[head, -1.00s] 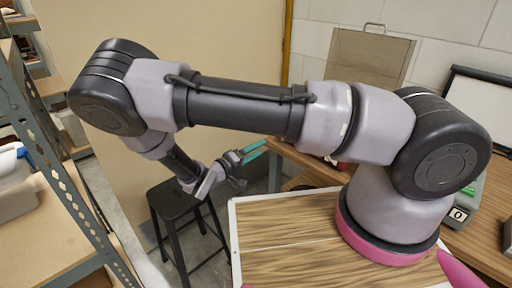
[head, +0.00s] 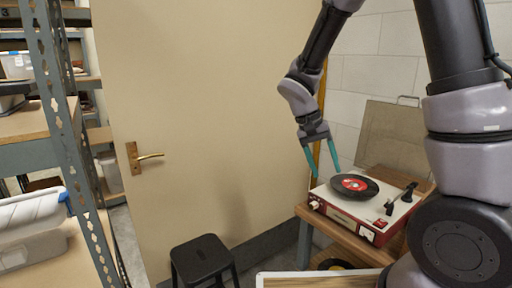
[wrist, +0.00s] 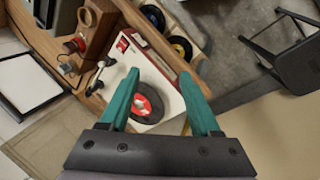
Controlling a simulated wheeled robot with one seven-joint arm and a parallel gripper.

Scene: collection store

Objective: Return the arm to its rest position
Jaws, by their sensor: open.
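My gripper (head: 324,160) hangs with its teal fingers pointing down, above the left side of a red and white record player (head: 345,217). The fingers are apart and nothing is between them. A black record with a red label (head: 355,186) lies on the player. In the wrist view, the open fingers of my gripper (wrist: 160,100) frame the record (wrist: 146,104) and part of the player (wrist: 160,70) beneath. I cannot tell exactly how high the fingertips are above the player.
The player stands on a wooden table (head: 307,213) by the wall. A black stool (head: 201,258) stands on the floor before a beige door (head: 215,130). Metal shelving (head: 68,130) with plastic bins (head: 32,213) is on the left.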

